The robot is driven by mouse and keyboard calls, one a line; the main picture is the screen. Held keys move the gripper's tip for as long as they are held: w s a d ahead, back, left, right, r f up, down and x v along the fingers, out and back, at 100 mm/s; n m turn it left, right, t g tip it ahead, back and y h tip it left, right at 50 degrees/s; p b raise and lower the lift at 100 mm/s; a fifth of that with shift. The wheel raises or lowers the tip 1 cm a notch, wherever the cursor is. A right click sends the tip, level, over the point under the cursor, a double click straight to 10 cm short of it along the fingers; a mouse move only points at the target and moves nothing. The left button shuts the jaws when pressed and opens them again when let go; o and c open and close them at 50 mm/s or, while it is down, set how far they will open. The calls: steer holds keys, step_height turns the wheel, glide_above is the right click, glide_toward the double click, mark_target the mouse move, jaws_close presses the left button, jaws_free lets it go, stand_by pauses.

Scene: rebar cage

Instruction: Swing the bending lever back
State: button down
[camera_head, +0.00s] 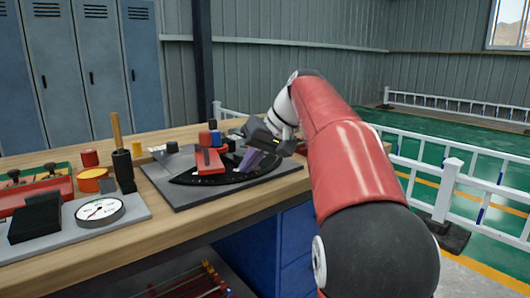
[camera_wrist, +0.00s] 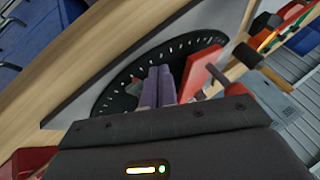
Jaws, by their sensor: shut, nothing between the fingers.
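The bender is a dark plate (camera_head: 185,190) with a black fan-shaped dial (camera_head: 240,178) marked with white ticks. A red lever-like bar (camera_head: 208,161) lies over the dial's left part, with red, blue and yellow pieces around it. In the wrist view the red bar (camera_wrist: 201,70) stands just right of my fingers, over the black dial (camera_wrist: 118,92). My gripper (camera_head: 257,162) is over the dial, right of the red bar. Its purple-grey fingers (camera_wrist: 158,72) are together with nothing between them. I cannot tell whether they touch the bar. My gripper body hides part of the bender.
The wooden bench (camera_head: 160,225) carries a round gauge (camera_head: 100,210), a black block (camera_head: 36,216), an orange cup (camera_head: 92,180) and an upright wooden-handled tool (camera_head: 121,160) to the left. White railings (camera_head: 450,180) stand on the right. The bench's front edge strip is clear.

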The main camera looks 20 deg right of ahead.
mark_target(207, 146)
steer(key=shift+a+r, duration=0.15)
steer(key=shift+a, duration=1.25)
steer(key=shift+a, duration=0.1)
